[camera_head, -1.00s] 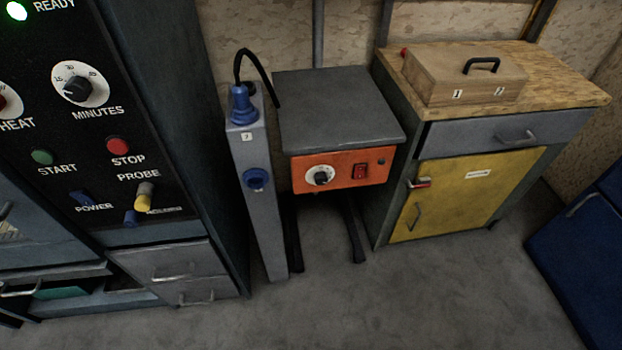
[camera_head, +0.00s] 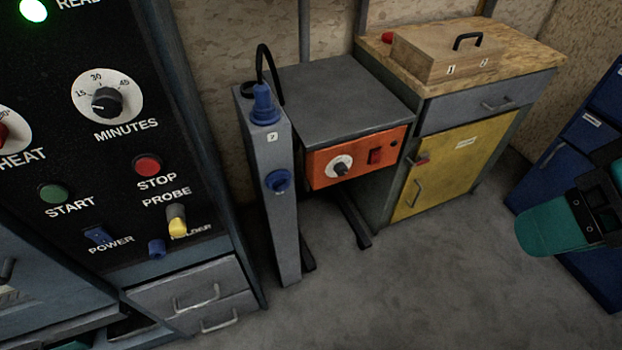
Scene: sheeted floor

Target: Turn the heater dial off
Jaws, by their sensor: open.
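A white-faced dial with a dark knob (camera_head: 342,167) sits on the orange front panel (camera_head: 320,172) of a grey-topped unit. A red switch (camera_head: 375,156) is to its right. On the black panel at left, a red-knobbed dial labelled HEAT (camera_head: 10,130) is cut by the picture edge. Above right of it is the MINUTES dial (camera_head: 106,101), with a black knob. My gripper (camera_head: 572,217), teal and black, is at the right edge, partly cut off. It is open, far from the dials and touching none of them.
A grey post with a blue knob (camera_head: 278,181) stands left of the orange unit. A yellow-doored cabinet (camera_head: 450,165) bearing a wooden box (camera_head: 435,58) is to its right. Blue cabinets (camera_head: 540,180) stand at far right. The floor (camera_head: 400,290) in front is clear.

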